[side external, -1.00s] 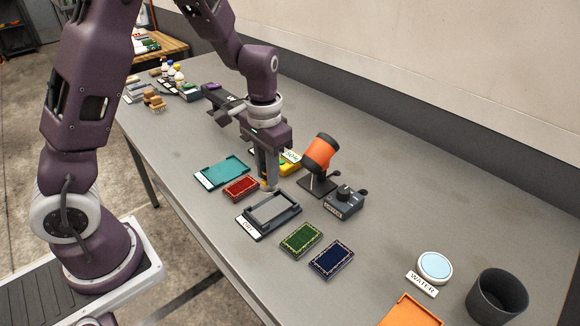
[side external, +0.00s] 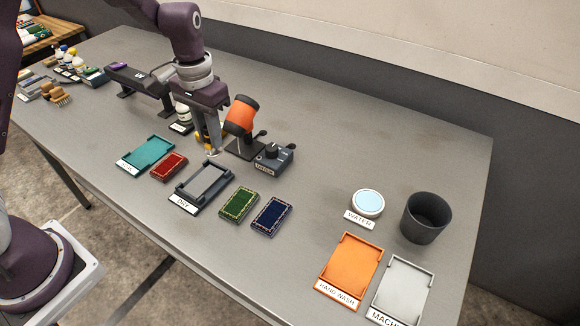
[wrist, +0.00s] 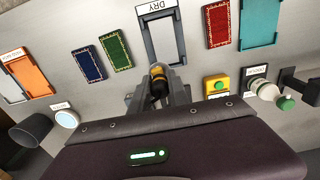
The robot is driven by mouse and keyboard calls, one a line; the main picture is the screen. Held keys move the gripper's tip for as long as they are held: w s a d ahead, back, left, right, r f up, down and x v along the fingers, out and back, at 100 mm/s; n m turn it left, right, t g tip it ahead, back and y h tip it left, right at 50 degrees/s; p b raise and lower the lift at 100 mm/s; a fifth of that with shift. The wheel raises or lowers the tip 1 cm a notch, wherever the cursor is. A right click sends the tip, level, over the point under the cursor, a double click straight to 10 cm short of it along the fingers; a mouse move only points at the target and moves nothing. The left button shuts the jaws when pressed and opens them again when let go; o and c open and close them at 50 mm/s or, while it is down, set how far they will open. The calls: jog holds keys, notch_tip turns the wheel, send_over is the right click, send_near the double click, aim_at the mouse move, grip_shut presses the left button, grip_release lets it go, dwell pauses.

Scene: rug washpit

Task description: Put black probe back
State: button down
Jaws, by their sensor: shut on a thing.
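The black probe (wrist: 158,88), a short dark cylinder with yellow on it, is between the fingers of my gripper (wrist: 158,92) in the wrist view. My gripper is shut on it. In the side external view, my gripper (side external: 211,145) points down beside the orange dryer, behind the grey DRY tray (side external: 184,205). The probe is mostly hidden there by the fingers. A yellow box with a green button (wrist: 216,86) sits close beside my gripper in the wrist view. In the side view, my fingers partly hide it.
The orange dryer (side external: 241,116) and a dark knob box (side external: 274,158) stand right of my gripper. Red (side external: 169,166), green (side external: 238,204) and blue (side external: 271,216) rugs flank the DRY tray. A teal tray (side external: 147,153) lies left. The table's back right is clear.

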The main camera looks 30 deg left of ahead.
jog(key=w+d+m, duration=0.1)
jog(key=w+d, duration=0.4)
jog(key=d, duration=0.4)
jog(key=w+d+m, duration=0.1)
jog(key=w+d, duration=0.5)
jog(key=d, duration=0.2)
jog(key=f, duration=0.9)
jog(key=shift+s+d+f, duration=0.1)
jog(key=shift+d, duration=0.25)
jog(key=c, duration=1.3)
grip_release()
jog(key=shift+f, duration=0.1)
jog(key=shift+o, duration=0.2)
